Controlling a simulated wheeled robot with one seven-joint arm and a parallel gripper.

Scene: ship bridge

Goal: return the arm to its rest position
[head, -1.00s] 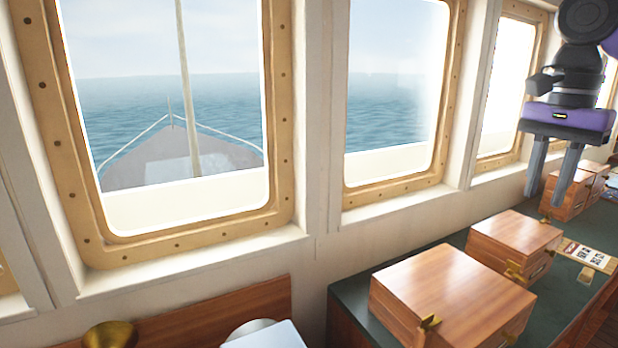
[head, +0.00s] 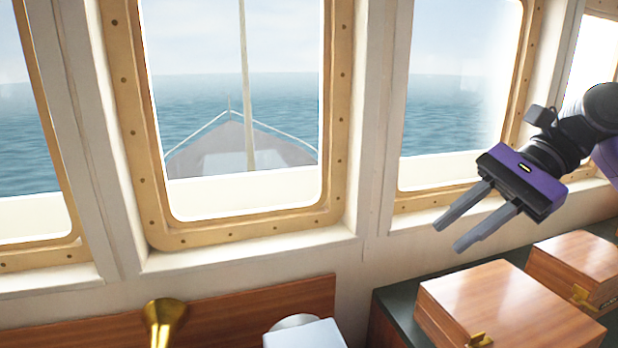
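My gripper (head: 462,232) is at the right of the head view, purple and black with two grey fingers. The fingers are apart with nothing between them. They point down and to the left, in front of the window wall. My gripper appears above and behind the near wooden box in the picture and holds nothing. My dark wrist and part of my arm run off the right edge.
A near wooden box (head: 510,306) with brass clasps and a second wooden box (head: 578,262) stand on a dark green counter (head: 396,298). A brass funnel-shaped piece (head: 164,318) and a pale box-like object (head: 304,334) are at the bottom. Framed windows line the wall.

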